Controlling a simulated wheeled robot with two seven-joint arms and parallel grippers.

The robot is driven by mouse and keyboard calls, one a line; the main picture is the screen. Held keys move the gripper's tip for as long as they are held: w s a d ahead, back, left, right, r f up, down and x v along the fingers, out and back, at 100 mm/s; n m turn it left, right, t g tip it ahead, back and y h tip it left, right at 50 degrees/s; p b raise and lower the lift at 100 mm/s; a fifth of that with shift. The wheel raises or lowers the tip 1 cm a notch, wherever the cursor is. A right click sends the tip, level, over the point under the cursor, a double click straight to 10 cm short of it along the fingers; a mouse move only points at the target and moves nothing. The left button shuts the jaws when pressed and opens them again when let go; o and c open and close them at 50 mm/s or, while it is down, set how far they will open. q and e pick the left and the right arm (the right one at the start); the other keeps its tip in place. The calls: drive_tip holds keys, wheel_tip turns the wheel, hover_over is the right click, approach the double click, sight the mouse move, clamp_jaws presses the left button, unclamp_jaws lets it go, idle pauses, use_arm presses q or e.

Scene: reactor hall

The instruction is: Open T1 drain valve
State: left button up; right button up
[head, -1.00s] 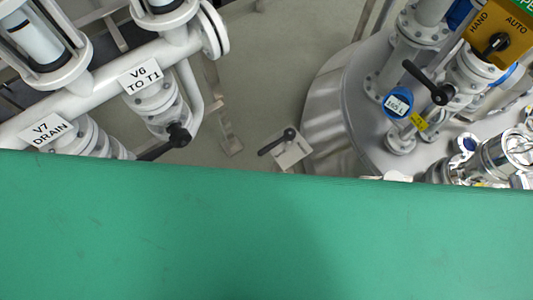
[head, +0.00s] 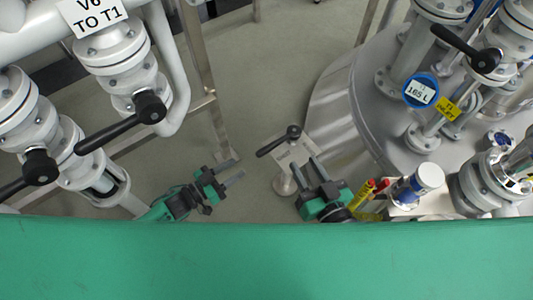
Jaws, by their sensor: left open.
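A black lever handle (head: 279,141) sits on a small pale plate on a short stand (head: 288,180), low beside the large steel tank (head: 337,115). I see no label on it; it looks like the drain valve. My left gripper (head: 239,168) is open and empty, to the left of and below the lever in the picture, apart from it. My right gripper (head: 304,163) has its two fingers apart with nothing held, just below the lever's plate in the picture. Its fingers overlap the stand area; I cannot tell whether they touch.
Pipes with black-levered valves stand at left, one labelled "V6 TO T1" (head: 97,14). A steel frame leg (head: 207,80) is near my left gripper. The tank top carries a blue gauge reading 165 L (head: 420,91) and another black lever (head: 465,47). Grey floor (head: 265,65) is free between.

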sight(269, 146)
use_arm(q)
drive_tip(key=b+x, duration=0.2)
drive_tip(key=x, duration=1)
drive_tip(key=shift+w+d, duration=0.1)
drive_tip(key=shift+d, duration=0.1)
drive_tip(key=shift+w+d+r, duration=0.1)
drive_tip(key=shift+w+d, duration=0.3)
drive_tip(key=shift+d, duration=0.2)
use_arm(e)
drive_tip(key=w+d+r+t, duration=0.2)
drive_tip(key=r+t, duration=0.4)
drive_tip(key=r, duration=0.5)
drive_tip(key=shift+d+t+y, duration=0.3)
drive_tip(key=shift+d+t, duration=0.1)
drive_tip(key=shift+d, duration=0.15)
use_arm(q)
drive_tip(key=shift+c, duration=0.4)
use_arm(e)
drive_tip(key=shift+r, duration=0.1)
use_arm(q)
clamp_jaws()
